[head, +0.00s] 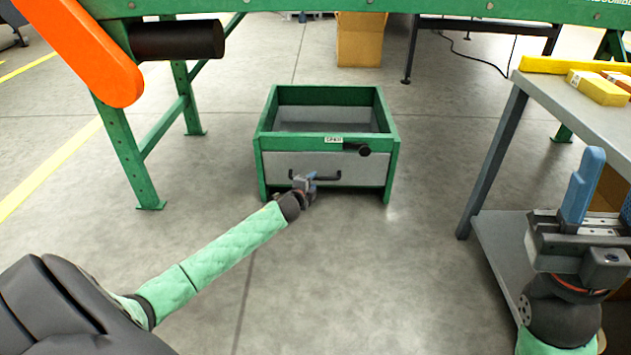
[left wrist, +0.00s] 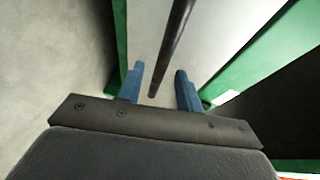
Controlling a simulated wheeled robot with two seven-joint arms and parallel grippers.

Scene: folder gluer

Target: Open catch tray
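The catch tray (head: 281,165) has a grey front with a black bar handle (head: 327,178) and sits low in a green frame (head: 391,160) on the floor. Its front looks flush with the frame. My left gripper (head: 306,184) is at the left part of the handle. In the left wrist view, my left gripper's blue fingers (left wrist: 158,82) are apart, with the dark handle bar (left wrist: 173,50) running between them and gaps showing on both sides. My right gripper (head: 580,187) is raised at the right, away from the tray; its finger gap is unclear.
A grey table (head: 560,100) with yellow boxes (head: 598,87) stands at the right. Green machine legs (head: 127,150) stand at the left. The floor before the tray is clear except for my left arm.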

